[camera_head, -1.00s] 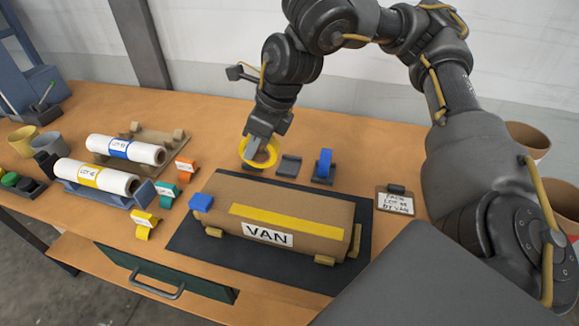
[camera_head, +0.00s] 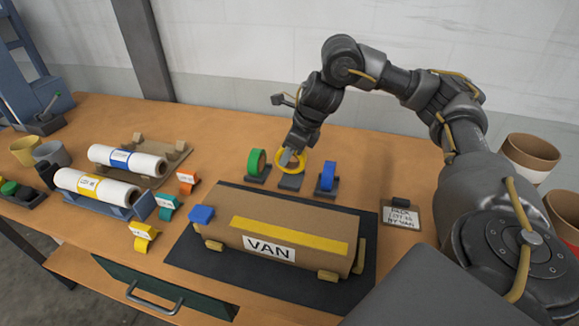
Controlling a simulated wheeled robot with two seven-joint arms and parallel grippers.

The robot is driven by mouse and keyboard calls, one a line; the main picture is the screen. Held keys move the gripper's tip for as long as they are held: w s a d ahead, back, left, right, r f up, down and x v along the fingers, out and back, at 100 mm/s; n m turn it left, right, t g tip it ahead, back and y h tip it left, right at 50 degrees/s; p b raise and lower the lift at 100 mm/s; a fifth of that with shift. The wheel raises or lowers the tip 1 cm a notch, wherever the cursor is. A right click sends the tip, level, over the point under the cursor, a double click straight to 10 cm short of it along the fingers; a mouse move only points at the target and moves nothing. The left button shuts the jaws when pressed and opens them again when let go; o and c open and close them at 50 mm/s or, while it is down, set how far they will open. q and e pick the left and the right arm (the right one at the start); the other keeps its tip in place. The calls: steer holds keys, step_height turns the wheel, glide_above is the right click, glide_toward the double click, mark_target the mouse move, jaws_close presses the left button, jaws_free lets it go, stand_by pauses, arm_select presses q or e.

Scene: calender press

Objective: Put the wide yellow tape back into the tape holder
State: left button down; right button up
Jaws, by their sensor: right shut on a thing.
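The yellow tape (camera_head: 304,168) is a ring held in my right gripper (camera_head: 288,157). My right gripper is shut on the tape's left side. The tape is over or at the empty-looking middle tape holder (camera_head: 291,183), a small dark grey stand. I cannot tell whether the tape touches the holder. My left gripper is not in view.
A green tape (camera_head: 257,161) stands in a holder to the left, and a blue tape (camera_head: 328,176) in one to the right. In front lies a brown package marked VAN (camera_head: 290,230) on a dark mat (camera_head: 195,254). A clipboard (camera_head: 401,217) lies to the right.

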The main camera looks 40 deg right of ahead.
mark_target(290, 163)
steer(key=shift+w+d+f, duration=0.1)
steer(key=shift+d+f, duration=0.05)
steer(key=shift+f, duration=0.05)
steer(key=shift+d+f, duration=0.25)
steer(key=shift+f, duration=0.2)
step_height(290, 163, down, 3)
steer(key=shift+r, duration=0.1)
steer(key=o, duration=0.9)
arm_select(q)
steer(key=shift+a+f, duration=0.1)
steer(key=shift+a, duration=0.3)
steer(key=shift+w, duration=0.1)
